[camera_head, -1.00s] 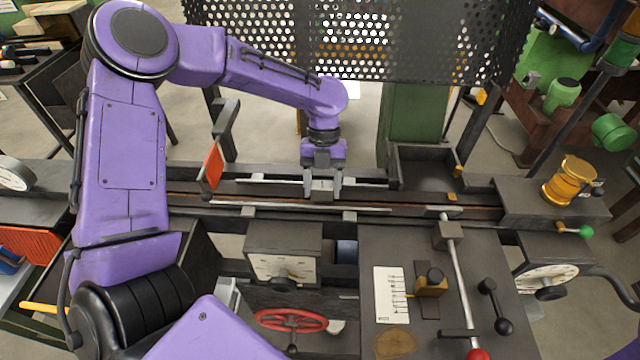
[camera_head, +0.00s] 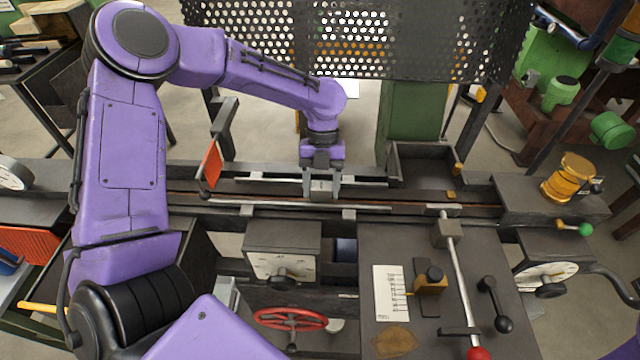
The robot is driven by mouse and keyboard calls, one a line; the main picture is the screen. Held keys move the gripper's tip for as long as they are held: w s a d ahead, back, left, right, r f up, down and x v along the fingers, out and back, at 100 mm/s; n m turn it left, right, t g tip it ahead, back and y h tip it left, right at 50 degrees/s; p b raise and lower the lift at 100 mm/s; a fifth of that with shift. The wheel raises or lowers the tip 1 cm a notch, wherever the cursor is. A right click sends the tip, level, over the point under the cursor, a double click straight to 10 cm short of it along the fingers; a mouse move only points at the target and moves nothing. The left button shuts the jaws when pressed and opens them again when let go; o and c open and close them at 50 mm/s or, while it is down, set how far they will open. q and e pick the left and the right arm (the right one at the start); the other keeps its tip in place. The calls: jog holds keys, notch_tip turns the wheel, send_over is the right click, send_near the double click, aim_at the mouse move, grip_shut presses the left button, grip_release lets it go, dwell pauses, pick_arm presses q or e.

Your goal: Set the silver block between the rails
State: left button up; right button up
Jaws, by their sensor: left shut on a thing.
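My left gripper (camera_head: 321,189) points straight down over the rail bed at the middle of the picture. It is shut on the silver block (camera_head: 321,185), a small grey block that shows between its two fingers. The block is at the channel between the back rail (camera_head: 270,181) and the front rail (camera_head: 290,208). I cannot tell whether it touches the channel floor. The fingers hide its sides. My right gripper is not in view.
A perforated dark screen (camera_head: 350,40) hangs behind the rails. An open dark tray (camera_head: 425,168) stands right of the gripper, and an orange flag (camera_head: 210,165) to its left. In front are a dial box (camera_head: 282,250), a red handwheel (camera_head: 290,319) and a lever with a red knob (camera_head: 478,353).

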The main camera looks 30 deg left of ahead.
pick_arm(q)
jog(key=shift+f, duration=0.1)
jog(key=o, duration=1.2)
jog(key=shift+o, duration=0.2)
jog(key=b+v, duration=0.2)
jog(key=v, duration=0.8)
jog(key=shift+r, duration=0.3)
jog(key=shift+w+a, duration=0.1)
